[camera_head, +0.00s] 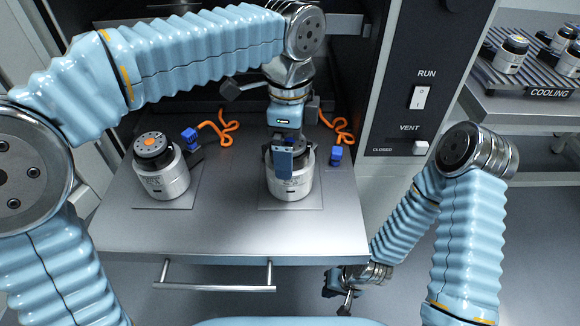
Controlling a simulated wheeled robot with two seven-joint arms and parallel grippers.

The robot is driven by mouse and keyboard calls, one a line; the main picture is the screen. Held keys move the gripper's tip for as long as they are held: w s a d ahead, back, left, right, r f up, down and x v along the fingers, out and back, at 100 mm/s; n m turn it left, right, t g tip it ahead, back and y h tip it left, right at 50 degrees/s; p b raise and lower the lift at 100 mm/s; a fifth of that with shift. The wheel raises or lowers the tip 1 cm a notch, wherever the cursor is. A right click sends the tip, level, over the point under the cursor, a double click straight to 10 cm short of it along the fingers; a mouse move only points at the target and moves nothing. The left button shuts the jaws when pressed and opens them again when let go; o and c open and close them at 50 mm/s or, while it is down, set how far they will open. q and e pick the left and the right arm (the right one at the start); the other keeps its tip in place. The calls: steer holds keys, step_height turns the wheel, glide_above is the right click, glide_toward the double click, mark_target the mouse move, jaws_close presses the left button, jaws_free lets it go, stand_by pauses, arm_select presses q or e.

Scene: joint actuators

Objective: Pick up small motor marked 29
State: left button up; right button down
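Two silver motors with dark tops stand on the pull-out shelf (230,228). The left motor (162,180) has an orange disc on top. The right motor (290,188) is partly covered by my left gripper (283,160), which reaches down over it from above. I cannot tell whether that gripper touches the motor or how its fingers stand. The markings are too small to read as numbers. My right gripper (342,288) hangs low, right of the shelf's front handle, with its dark fingers apart and nothing visible between them.
Orange cables (222,128) and blue plugs (336,155) lie behind and beside the motors. A panel with a RUN switch (421,97) and a VENT slider (420,148) stands right. A COOLING rack (525,80) at far right holds several more motors.

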arm_select(q)
steer(key=shift+f, duration=0.15)
steer(key=shift+c, duration=0.2)
steer(key=c, duration=1.4)
steer(key=shift+c, duration=1.2)
